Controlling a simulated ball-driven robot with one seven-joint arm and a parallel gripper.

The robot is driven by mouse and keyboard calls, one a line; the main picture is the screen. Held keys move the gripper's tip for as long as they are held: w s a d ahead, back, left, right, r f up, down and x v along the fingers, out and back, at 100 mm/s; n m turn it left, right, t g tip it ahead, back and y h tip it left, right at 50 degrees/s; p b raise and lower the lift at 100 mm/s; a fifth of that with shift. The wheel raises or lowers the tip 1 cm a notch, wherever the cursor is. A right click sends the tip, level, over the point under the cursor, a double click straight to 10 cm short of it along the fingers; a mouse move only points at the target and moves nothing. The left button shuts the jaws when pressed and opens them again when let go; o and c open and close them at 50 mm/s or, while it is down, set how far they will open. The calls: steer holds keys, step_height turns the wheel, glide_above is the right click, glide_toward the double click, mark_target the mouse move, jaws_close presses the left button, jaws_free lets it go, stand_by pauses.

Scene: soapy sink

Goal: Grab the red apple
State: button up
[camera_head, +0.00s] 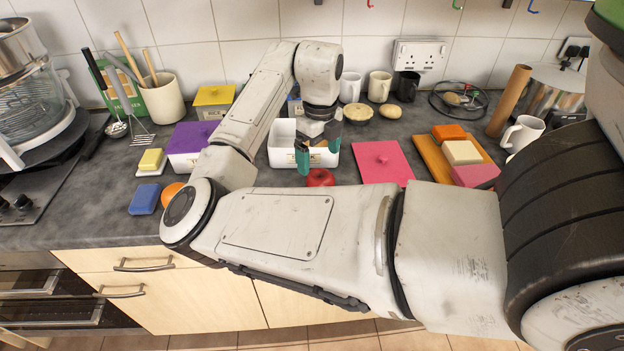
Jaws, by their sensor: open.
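The red apple (320,178) sits on the dark worktop, in front of the white box. Its lower part is hidden behind my arm. My gripper (319,162) hangs above and just behind the apple, pointing down, with teal fingers. The fingers are open, and I see nothing between them. One finger overlaps the front of the white box (283,155) in the picture. I cannot tell whether a finger touches the apple or the box.
A pink board (383,163) lies right of the apple. A purple-lidded box (190,140), blue sponge (145,199) and orange fruit (172,193) are at left. A wooden board (436,158) with coloured blocks is at right. Mugs (379,87) stand behind. Bare worktop shows at far left front.

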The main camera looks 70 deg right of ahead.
mark_target(320, 173)
step_height(320, 173, down, 3)
steer(key=shift+f, duration=0.15)
steer(key=shift+s+f+p, duration=0.15)
steer(key=shift+f+p, duration=0.75)
steer(key=shift+f, duration=1.85)
steer(key=c, duration=1.2)
steer(key=shift+r, duration=0.15)
